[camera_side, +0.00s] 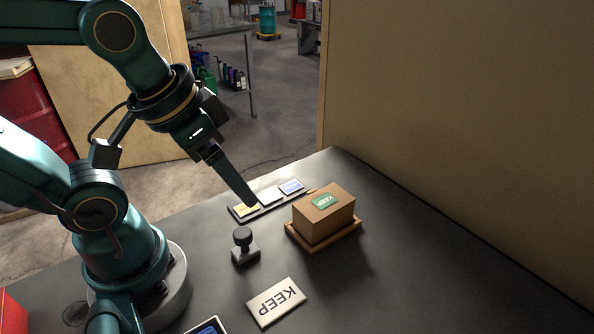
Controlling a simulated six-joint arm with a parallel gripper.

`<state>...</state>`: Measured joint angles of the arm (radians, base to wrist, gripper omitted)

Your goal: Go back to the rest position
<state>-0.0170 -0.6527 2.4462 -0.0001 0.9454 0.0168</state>
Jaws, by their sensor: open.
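My gripper (247,200) hangs from my teal arm, pointing down and to the right. It looks empty and open, though from this side its fingers nearly overlap. In the picture its tips lie over the strip of small pads, left of the cardboard box (322,222); I cannot tell their height. The box has a green KEEP label (326,201) on top and sits on a wooden tray (346,240). A dark hand stamp (243,245) stands upright on the table, below the gripper tips in the picture.
A white KEEP card (276,301) lies near the front of the dark table (420,270). A pad strip (268,207) lies behind the stamp. A screen device (208,327) is cut off at the bottom. A wall (460,110) borders the right. The table's right side is clear.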

